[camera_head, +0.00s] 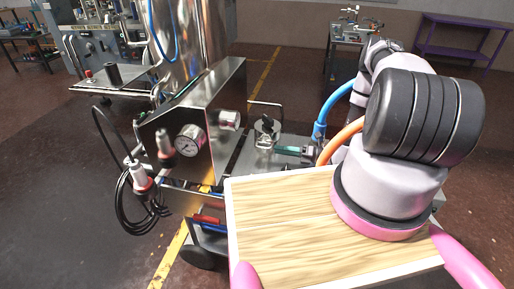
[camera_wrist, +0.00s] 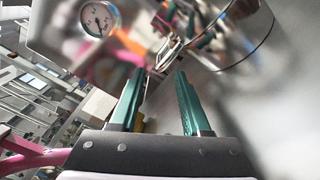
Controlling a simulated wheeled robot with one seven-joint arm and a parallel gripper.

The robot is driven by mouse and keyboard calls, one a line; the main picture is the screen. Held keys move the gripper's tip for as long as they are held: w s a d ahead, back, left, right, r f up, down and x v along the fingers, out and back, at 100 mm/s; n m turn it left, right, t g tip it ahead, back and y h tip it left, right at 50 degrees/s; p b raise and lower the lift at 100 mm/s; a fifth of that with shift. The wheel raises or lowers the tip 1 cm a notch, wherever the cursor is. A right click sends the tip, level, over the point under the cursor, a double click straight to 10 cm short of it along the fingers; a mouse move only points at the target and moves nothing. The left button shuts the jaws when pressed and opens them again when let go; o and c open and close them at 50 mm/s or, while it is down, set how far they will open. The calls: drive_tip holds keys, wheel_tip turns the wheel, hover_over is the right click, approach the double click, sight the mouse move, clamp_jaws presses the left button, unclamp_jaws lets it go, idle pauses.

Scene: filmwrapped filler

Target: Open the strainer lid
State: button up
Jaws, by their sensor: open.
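My gripper (camera_wrist: 158,88) is open, with its two green fingers apart in the lower middle of the wrist view. In the head view the green of my gripper (camera_head: 294,150) shows at the machine's right side, partly hidden by my arm. A small bright metal fitting (camera_wrist: 170,50) appears beyond the fingertips, near the gap between them; I see no contact. In the head view a metal fitting with a dark knob (camera_head: 267,126) stands just left of my gripper. I cannot tell for certain which part is the strainer lid.
A tall steel tank (camera_head: 192,40) stands behind. A black cable coil (camera_head: 140,198) hangs at left. Open floor (camera_head: 60,200) lies further left.

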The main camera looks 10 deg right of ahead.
sight(259, 147)
drive_tip(key=x, duration=0.9)
drive_tip(key=shift+w+a, duration=0.15)
drive_tip(key=shift+a, duration=0.25)
clamp_jaws()
idle(0.9)
